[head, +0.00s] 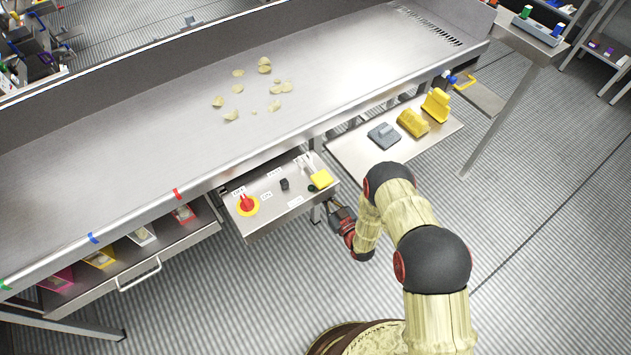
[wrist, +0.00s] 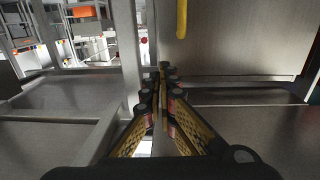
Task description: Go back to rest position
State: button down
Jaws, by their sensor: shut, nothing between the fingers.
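My gripper (head: 341,213) is in the head view at the end of my arm, low in front of the control panel's right end. In the wrist view my gripper (wrist: 163,108) has its fingers together with nothing between them. The control panel (head: 272,205) carries a red knob on a yellow base (head: 247,204), a small black knob (head: 285,184), a green button (head: 313,188) and a yellow part (head: 321,179). My gripper appears apart from these controls.
A long steel table (head: 180,140) holds several pale chips (head: 275,105). A side shelf (head: 350,148) carries a grey tool (head: 384,135) and yellow pieces (head: 413,122). An open drawer (head: 185,235) with coloured bins is at left. Striped floor (head: 540,200) is free at right.

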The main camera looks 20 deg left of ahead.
jog(key=shift+s+d, duration=0.35)
jog(key=shift+d, duration=0.05)
jog(key=shift+f, duration=0.1)
